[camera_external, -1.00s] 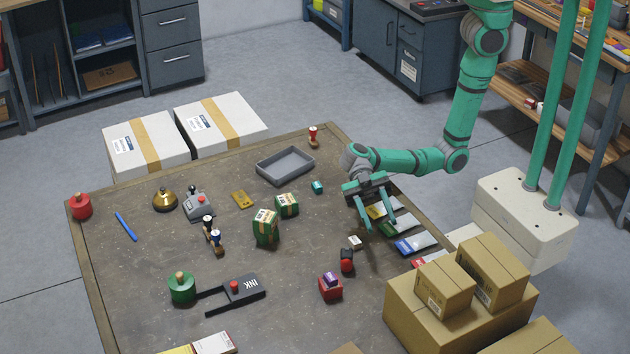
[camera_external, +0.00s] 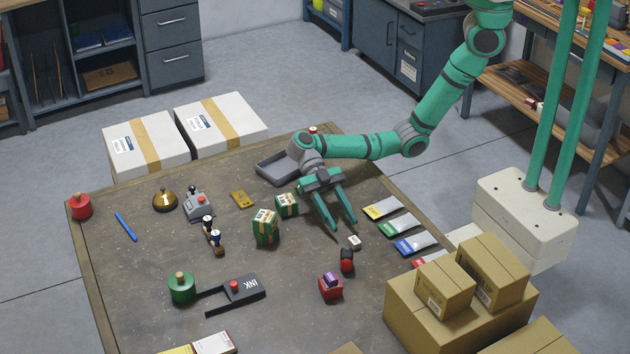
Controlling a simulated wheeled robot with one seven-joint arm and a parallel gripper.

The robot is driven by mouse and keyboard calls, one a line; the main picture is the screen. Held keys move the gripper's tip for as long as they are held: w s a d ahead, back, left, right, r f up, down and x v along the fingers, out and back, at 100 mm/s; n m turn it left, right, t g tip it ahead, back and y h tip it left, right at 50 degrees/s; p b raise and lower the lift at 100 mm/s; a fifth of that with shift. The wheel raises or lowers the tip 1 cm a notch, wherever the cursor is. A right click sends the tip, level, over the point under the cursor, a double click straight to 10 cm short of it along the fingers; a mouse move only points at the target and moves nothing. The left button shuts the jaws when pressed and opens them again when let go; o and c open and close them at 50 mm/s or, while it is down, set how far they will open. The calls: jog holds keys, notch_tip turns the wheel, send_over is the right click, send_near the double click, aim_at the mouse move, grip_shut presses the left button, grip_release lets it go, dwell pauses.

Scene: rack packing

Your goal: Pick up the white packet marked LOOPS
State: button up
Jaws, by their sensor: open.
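My gripper (camera_external: 342,225) is open and empty, its fingers pointing down over the right half of the table. Several flat white-and-coloured packets lie in a row along the right edge: one with a yellow end (camera_external: 383,207), one green (camera_external: 399,223), one blue (camera_external: 415,243) and one red (camera_external: 428,259), partly hidden by cartons. My gripper is to the left of this row, apart from it. A white-topped flat item (camera_external: 215,343) lies at the front edge, partly cut off. No LOOPS lettering is readable, so I cannot tell which packet carries it.
Near the fingertips are a small white block (camera_external: 354,242) and a black-and-red item (camera_external: 347,261). Green boxes (camera_external: 266,227) stand to the left. A grey tray (camera_external: 270,172) lies behind my gripper. Brown cartons (camera_external: 445,287) stand at the front right.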

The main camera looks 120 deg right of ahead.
aim_at(354, 239)
jog(key=shift+s+r+x, duration=0.1)
jog(key=shift+x, duration=1.4)
jog(key=shift+s+r+x, duration=0.1)
jog(key=shift+r+x, duration=0.05)
jog(key=shift+x, duration=1.4)
jog(key=shift+a, duration=0.1)
grip_shut()
